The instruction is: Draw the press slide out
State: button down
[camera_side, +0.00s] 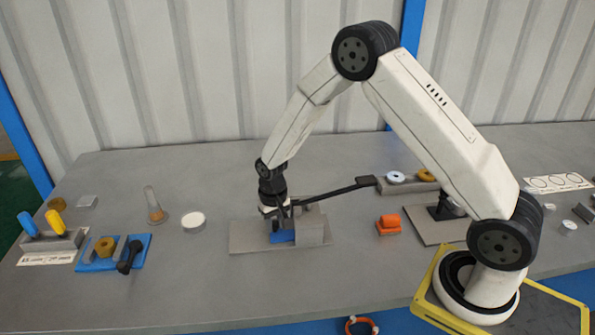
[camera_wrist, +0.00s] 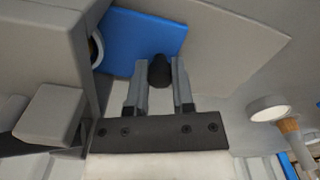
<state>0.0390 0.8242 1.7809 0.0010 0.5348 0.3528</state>
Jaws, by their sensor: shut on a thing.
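The press (camera_side: 315,230) is a grey block on a flat grey base plate (camera_side: 250,245) in the middle of the table. Its blue slide (camera_side: 283,237) shows at the left side of the block. In the wrist view the blue slide (camera_wrist: 150,35) lies beside the grey block (camera_wrist: 40,50). My gripper (camera_side: 275,212) is over the slide at the press. In the wrist view my gripper (camera_wrist: 158,80) has its fingers shut on a dark round knob (camera_wrist: 159,72) at the slide. A ring-like part (camera_wrist: 97,48) shows at the block's edge, partly hidden.
A long dark lever (camera_side: 335,194) reaches from the press up to the right. An orange block (camera_side: 388,225) stands right of the press. Bare table lies between disc and plate.

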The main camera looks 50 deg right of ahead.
aim_at(235, 236)
jog(key=shift+w+a, duration=0.1)
jog(key=w+a, duration=0.7)
jog(key=shift+w+a, duration=0.1)
jog(key=shift+a, duration=0.05)
dwell(0.3)
jog(key=shift+c, duration=2.4)
grip_release()
jog(key=shift+w+a, duration=0.1)
jog(key=shift+r, duration=0.15)
notch_tip(235, 236, up, 8)
jog(key=shift+f, duration=0.2)
